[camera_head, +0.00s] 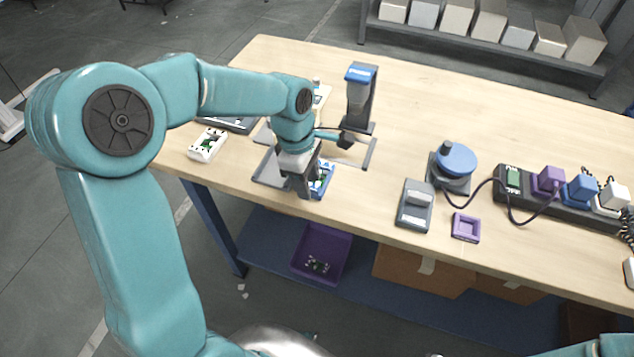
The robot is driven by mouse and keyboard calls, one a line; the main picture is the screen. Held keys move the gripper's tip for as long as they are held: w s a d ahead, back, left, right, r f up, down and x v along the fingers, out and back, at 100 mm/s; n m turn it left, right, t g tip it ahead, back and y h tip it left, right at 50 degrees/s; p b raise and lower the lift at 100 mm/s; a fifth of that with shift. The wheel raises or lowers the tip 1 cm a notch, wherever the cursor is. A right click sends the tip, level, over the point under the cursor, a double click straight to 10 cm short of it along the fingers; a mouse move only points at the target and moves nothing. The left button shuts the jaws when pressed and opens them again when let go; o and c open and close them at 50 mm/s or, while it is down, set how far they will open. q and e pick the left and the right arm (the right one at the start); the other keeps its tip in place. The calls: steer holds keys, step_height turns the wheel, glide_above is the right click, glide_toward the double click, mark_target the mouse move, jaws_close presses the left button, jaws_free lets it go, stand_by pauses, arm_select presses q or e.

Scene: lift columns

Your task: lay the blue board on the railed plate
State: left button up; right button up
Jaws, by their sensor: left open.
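The blue board (328,181) lies low at the table's front edge, partly hidden behind my left gripper. Its blue edge and a green part show. The grey railed plate (268,170) shows to the left of the gripper, with dark rail pieces also at right; its middle is covered by my arm and the board. The board appears to lie at this plate, but whether it sits flat between the rails is hidden. My left gripper (303,190) points down, open, right beside and over the board. My right gripper is out of view.
A grey stand with a blue top (361,72) rises just behind the plate. A white board (207,144) lies at left. A grey device (415,205), purple frame (466,227), blue round knob (456,158) and power strip (600,214) stand at right. A purple bin (322,245) is below.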

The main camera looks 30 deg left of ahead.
arm_select(q)
steer(key=shift+c, duration=0.3)
jaws_close()
steer(key=shift+r+p, duration=2.5)
steer(key=shift+r, duration=0.6)
steer(key=shift+m, duration=0.3)
